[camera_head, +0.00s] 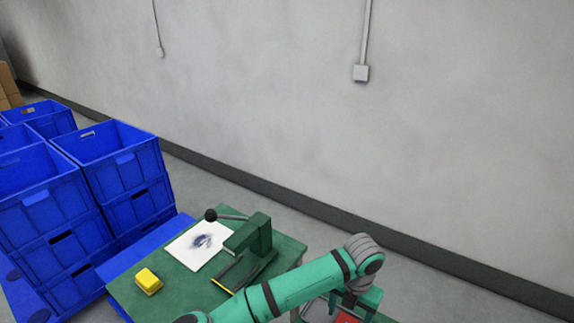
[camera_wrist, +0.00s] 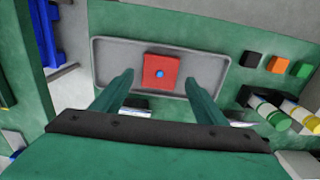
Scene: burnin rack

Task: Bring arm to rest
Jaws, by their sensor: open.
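My gripper (camera_wrist: 159,93) shows in the wrist view with its two green fingers spread apart and nothing between them. Ahead of the fingertips a red square block (camera_wrist: 156,72) with a blue dot in its middle sits in a shallow grey tray (camera_wrist: 112,66). The fingertips appear short of the block, one to each side. In the head view my green arm (camera_head: 300,286) reaches out at the lower right and bends down at its elbow. The gripper end there is mostly cut off by the lower frame edge, with a bit of red beneath it.
A green table (camera_head: 131,292) holds a yellow block (camera_head: 148,281), a white sheet (camera_head: 190,249) and a green lever device (camera_head: 253,236). Blue crates (camera_head: 120,165) stand stacked at left. Black, orange and green blocks (camera_wrist: 277,64) lie right of the tray. A grey wall (camera_head: 270,90) stands behind.

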